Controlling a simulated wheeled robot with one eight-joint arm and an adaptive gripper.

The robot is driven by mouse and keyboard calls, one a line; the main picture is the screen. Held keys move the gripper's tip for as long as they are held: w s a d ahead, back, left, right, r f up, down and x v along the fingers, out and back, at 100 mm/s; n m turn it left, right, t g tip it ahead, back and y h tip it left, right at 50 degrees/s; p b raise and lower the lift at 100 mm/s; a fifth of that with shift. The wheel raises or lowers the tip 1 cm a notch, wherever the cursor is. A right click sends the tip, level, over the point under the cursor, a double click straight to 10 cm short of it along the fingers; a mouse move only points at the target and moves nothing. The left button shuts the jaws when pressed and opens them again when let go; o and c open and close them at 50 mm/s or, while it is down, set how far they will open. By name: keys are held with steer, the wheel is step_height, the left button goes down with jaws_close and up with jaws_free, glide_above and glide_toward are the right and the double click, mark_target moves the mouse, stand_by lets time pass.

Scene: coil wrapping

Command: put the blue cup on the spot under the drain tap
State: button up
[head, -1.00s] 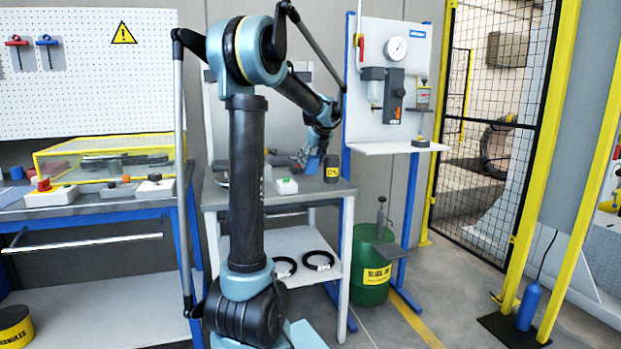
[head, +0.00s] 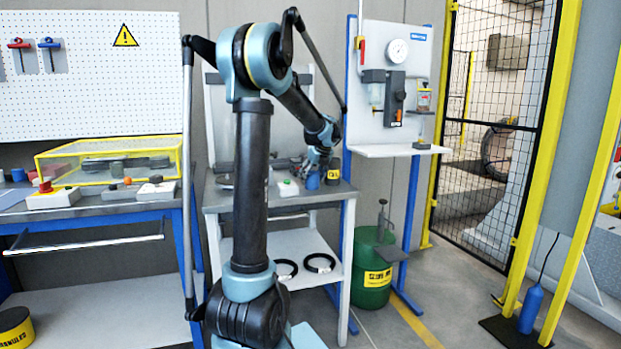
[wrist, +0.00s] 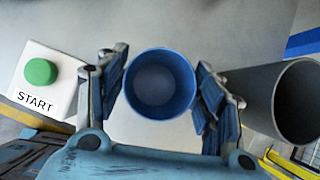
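The blue cup (head: 313,181) shows over the workbench, below my gripper (head: 318,163). In the wrist view the cup (wrist: 160,85) is upright, seen from above, and looks empty. It lies between my two finger pads, which meet its sides closely, so the gripper looks shut on it. Whether the cup's base touches the bench is unclear.
The START button box (head: 288,188) stands left of the cup. A dark open cylinder with a yellow label (head: 333,175) stands close on the right. A green drum (head: 374,266) with a hand pump stands below the white shelf. The shelf's left part looks clear.

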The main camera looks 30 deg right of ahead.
steer(key=shift+r, duration=0.15)
steer(key=v, duration=1.2)
